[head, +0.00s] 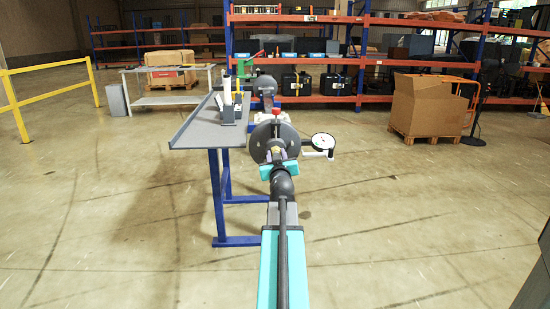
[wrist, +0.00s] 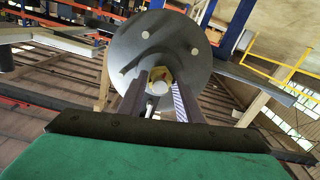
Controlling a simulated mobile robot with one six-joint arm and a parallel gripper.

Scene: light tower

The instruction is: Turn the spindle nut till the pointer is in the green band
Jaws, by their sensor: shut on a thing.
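The spindle nut (wrist: 159,75) is yellowish with a pale round middle, in front of a grey disc (wrist: 135,45) in the wrist view. My gripper (wrist: 157,86) is shut on the nut, one dark finger on each side. In the head view the disc (head: 262,142) stands upright at the table's right end, and my gripper (head: 278,157) reaches its near face and mostly covers the nut. A round white dial gauge (head: 322,141) sits just right of the disc. Its pointer and green band are too small to make out.
A grey table (head: 190,132) with blue legs stands left of the disc and carries a white cylinder (head: 227,92). A red knob (head: 276,112) is above the disc. A cardboard box (head: 428,104) stands on the floor at right. The floor right of my arm is clear.

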